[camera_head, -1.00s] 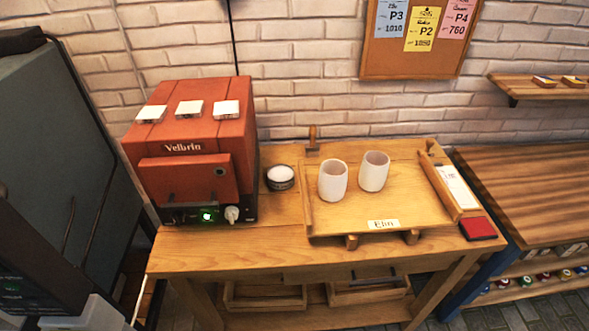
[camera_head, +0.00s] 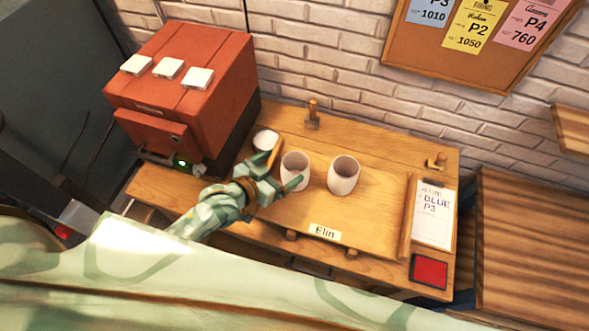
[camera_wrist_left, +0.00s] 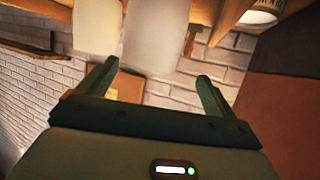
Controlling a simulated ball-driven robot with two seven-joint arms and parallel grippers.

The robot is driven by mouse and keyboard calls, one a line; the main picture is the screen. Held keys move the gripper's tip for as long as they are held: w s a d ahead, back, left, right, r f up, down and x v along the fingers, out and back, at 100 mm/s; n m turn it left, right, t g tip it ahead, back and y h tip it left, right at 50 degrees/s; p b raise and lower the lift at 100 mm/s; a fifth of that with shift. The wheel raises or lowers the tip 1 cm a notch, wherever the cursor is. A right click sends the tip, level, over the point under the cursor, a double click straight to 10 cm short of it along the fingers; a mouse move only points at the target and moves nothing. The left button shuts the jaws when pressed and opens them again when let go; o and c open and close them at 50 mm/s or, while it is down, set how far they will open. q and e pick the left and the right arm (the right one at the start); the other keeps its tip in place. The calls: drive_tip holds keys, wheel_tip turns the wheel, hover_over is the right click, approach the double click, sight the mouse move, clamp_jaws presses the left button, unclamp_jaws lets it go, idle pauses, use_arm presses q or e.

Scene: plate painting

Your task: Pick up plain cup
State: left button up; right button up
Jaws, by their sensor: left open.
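Two plain white cups stand upright on a wooden tray (camera_head: 375,210) with an "Elin" label (camera_head: 325,232). The left cup (camera_head: 295,172) and the right cup (camera_head: 343,176) look alike in the head view. My left gripper (camera_head: 284,168) is open, at the left cup's near left side, with its fingers spread to either side of it. The wrist view shows one cup (camera_wrist_left: 155,38) ahead between the open fingers and another cup (camera_wrist_left: 97,28) beside it. I cannot tell whether the fingers touch the cup. My right gripper is not in view.
A red Velbrin machine (camera_head: 195,85) stands left of the tray. A clipboard (camera_head: 434,215) and a red pad (camera_head: 429,272) lie to the right. A brick wall is behind.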

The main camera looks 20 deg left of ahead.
sight(303, 158)
use_arm(q)
drive_tip(key=w+d, duration=0.2)
drive_tip(key=shift+d+f, duration=0.3)
drive_tip(key=shift+f, duration=0.1)
drive_tip(key=x, duration=0.3)
drive_tip(key=shift+w+a+f, duration=0.1)
drive_tip(key=shift+w+f+b, duration=0.1)
drive_tip(key=shift+w+b, duration=0.2)
drive_tip(key=shift+w, duration=0.05)
drive_tip(key=shift+s+d, duration=0.1)
drive_tip(key=shift+d, duration=0.2)
drive_tip(key=shift+c, duration=0.5)
drive_tip(key=shift+a, duration=0.1)
drive_tip(key=c, duration=1)
drive_tip(key=shift+c, duration=0.5)
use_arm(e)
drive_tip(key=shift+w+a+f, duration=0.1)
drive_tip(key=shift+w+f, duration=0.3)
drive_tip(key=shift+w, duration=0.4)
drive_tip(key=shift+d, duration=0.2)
